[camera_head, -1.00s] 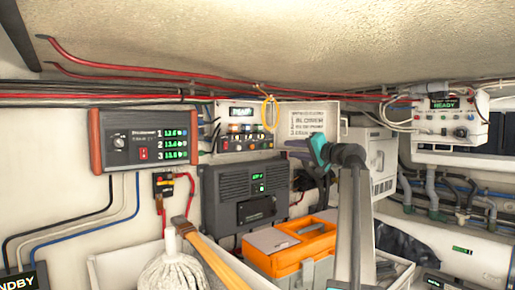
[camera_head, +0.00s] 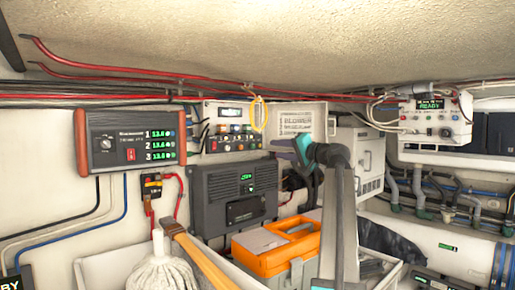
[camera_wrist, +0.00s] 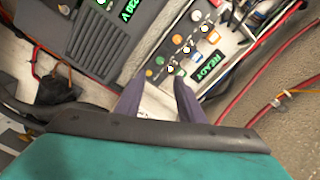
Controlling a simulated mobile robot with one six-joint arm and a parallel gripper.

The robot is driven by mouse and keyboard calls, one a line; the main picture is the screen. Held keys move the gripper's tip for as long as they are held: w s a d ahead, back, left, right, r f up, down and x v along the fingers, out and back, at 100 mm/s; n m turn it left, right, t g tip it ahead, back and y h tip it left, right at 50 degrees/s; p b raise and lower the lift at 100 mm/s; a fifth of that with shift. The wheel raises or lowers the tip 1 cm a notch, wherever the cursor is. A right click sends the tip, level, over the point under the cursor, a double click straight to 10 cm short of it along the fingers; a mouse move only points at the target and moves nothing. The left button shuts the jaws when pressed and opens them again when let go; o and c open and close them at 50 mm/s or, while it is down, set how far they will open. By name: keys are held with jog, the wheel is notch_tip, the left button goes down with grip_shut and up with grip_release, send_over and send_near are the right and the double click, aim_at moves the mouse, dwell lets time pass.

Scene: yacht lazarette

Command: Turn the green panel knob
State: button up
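A control panel (camera_head: 232,142) with a small display and rows of coloured knobs and switches is on the back wall. In the wrist view this panel (camera_wrist: 226,50) shows tilted, with a green READY display. A green knob (camera_wrist: 159,60) sits among orange, blue and yellow controls there; in the head view the knobs are too small to tell apart surely. My gripper (camera_head: 287,149) is right of the panel and in front of the wall. In the wrist view its two purple fingers (camera_wrist: 157,95) are apart with nothing between them, pointing toward the panel, not touching the knob.
A yellow cable loop (camera_head: 258,113) hangs at the panel's right side. A blower label plate (camera_head: 296,122) is behind my gripper. Below are a grey box (camera_head: 236,192), an orange toolbox (camera_head: 278,243) and a mop (camera_head: 161,265). Red cables (camera_head: 120,70) run above.

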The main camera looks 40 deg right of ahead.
aim_at(254, 146)
jog(key=w+p, duration=0.1)
jog(key=w, duration=0.2)
jog(key=w+p, duration=0.2)
jog(key=w, duration=0.2)
jog(key=w+p, duration=0.1)
jog(key=w, duration=0.3)
jog(key=shift+w+d+r, duration=0.1)
jog(key=shift+d+r, duration=0.05)
jog(key=shift+d, duration=0.25)
jog(key=shift+w+p, duration=0.45)
jog(key=shift+w, duration=0.55)
jog(key=shift+f, duration=0.2)
grip_shut()
